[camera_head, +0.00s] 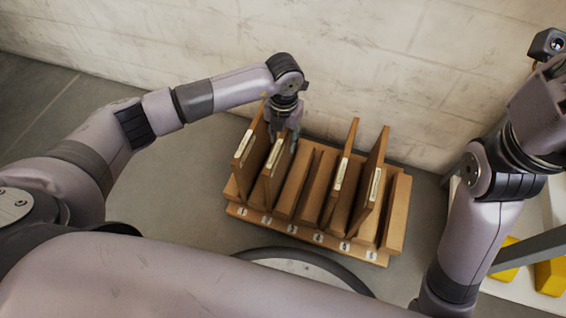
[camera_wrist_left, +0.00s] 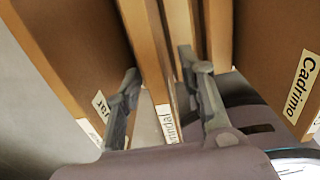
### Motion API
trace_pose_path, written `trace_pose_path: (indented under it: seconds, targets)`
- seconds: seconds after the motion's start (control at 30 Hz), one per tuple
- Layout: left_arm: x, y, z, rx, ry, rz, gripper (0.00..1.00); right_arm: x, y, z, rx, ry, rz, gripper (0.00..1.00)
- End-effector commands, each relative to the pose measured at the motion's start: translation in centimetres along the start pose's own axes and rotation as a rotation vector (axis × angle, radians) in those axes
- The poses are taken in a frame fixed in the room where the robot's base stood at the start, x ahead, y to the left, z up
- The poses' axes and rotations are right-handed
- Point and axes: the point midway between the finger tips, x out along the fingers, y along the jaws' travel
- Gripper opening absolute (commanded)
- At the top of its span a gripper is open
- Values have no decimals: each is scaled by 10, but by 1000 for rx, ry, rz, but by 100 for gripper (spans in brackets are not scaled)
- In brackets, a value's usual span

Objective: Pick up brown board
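Several upright brown boards stand in a slotted wooden rack (camera_head: 255,216), with white labels on their near edges. The leftmost board (camera_head: 250,141) and a second board (camera_head: 273,163) stand close together, and two more boards stand farther right. My left gripper (camera_head: 283,138) points down at the top of the second board. In the left wrist view its two fingers (camera_wrist_left: 162,80) are on either side of a labelled brown board (camera_wrist_left: 150,55), with gaps visible, so it looks open. My right arm enters at the right, but its gripper fingers are out of the picture.
A pale wall (camera_head: 400,60) rises close behind the rack. At the right edge, a white surface holds yellow items (camera_head: 550,277). The grey floor left of the rack is clear.

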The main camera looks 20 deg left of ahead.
Motion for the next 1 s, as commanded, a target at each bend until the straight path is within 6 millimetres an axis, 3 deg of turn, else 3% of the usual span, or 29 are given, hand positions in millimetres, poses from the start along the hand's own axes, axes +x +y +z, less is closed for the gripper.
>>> trace_pose_path:
  seconds: [0.03, 0.2, 0.53, 1.0]
  targets:
    - [12, 2, 0, -2, 0, 0, 37, -2, -2, -4, -2, 21, -7, 40]
    - [28, 2, 1, -1, 0, -1, 37, 6, -4, -11, -7, 55, -21, 40]
    - [30, 2, 1, 0, 0, -1, 37, 10, -4, -12, -8, 61, -24, 40]
    - [30, 1, 0, 0, 0, -1, 5, 10, -5, -12, -8, 61, -24, 40]
